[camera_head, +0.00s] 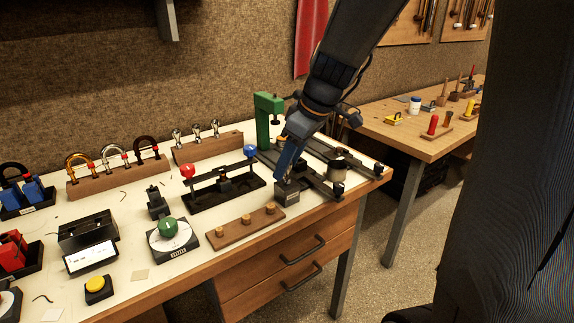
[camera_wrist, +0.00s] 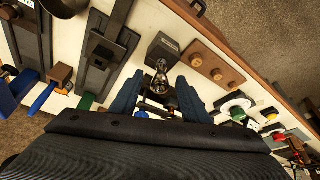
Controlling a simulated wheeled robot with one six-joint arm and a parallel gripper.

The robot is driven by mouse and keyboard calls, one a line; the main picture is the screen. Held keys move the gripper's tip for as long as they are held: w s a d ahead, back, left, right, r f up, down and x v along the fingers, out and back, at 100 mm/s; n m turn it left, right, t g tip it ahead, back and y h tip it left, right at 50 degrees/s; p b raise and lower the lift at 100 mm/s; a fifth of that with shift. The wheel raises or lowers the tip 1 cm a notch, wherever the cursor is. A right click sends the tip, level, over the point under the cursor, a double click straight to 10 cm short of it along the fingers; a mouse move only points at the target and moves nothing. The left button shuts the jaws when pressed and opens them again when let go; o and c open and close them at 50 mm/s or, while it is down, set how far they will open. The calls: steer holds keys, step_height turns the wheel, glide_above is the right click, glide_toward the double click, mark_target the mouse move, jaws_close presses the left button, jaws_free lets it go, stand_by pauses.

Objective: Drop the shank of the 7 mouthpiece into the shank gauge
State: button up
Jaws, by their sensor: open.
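A silver mouthpiece (camera_wrist: 160,78) shows in the wrist view with its wide cup toward me and its narrow end toward a small dark block, which looks like the shank gauge (camera_wrist: 162,46). I cannot read a number on the mouthpiece or tell how deep its shank sits. My gripper (camera_wrist: 158,80) is open, with one blue finger on each side of the mouthpiece and a gap to each. In the head view my gripper (camera_head: 284,176) points down just above the gauge (camera_head: 287,194) near the table's front right; the mouthpiece is hidden there.
A wooden rack (camera_head: 210,148) with several silver mouthpieces stands at the back. A wooden strip with corks (camera_head: 245,228) lies left of the gauge. A green clamp post (camera_head: 266,120) and dark rails (camera_head: 318,172) stand close behind and right. A green-knobbed dial (camera_head: 170,240) sits front left.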

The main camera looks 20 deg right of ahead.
steer(key=v, duration=0.7)
stand_by(0.3)
steer(key=s+a+f+m+g+h, duration=0.2)
steer(key=s+f+m, duration=0.6)
steer(key=s+f, duration=0.7)
step_height(320, 180, down, 2)
steer(key=shift+a+f+m+g+h, duration=0.15)
steer(key=shift+m+g+h, duration=0.25)
steer(key=shift+g+h, duration=0.25)
stand_by(1.1)
